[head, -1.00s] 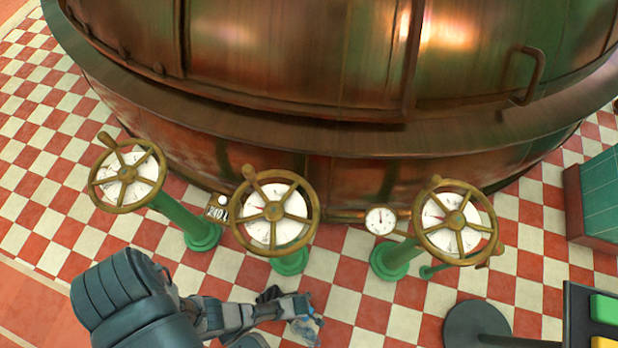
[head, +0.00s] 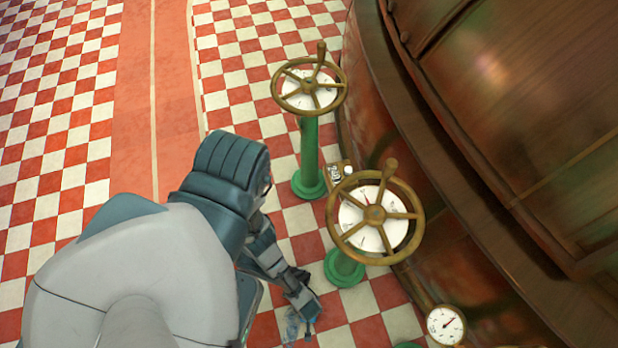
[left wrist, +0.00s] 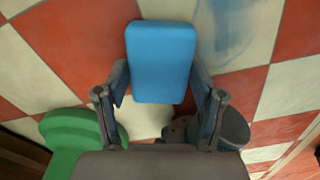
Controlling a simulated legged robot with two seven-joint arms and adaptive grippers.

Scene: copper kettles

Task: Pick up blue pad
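The blue pad (left wrist: 162,62) is a rounded bright-blue block in the left wrist view. It sits between the two fingers of my left gripper (left wrist: 160,78), whose tips meet its left and right sides. The gripper looks shut on it, above the checkered floor. In the head view my left gripper (head: 304,318) is near the bottom, left of the nearer valve; the pad cannot be made out there. My right gripper is not in view.
Valve wheels (head: 309,86) and (head: 375,217) stand on green posts beside the large copper kettle (head: 490,130). A small gauge (head: 445,325) is at bottom right. A green post base (left wrist: 78,145) is close by my left gripper. Open checkered floor (head: 60,100) lies left.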

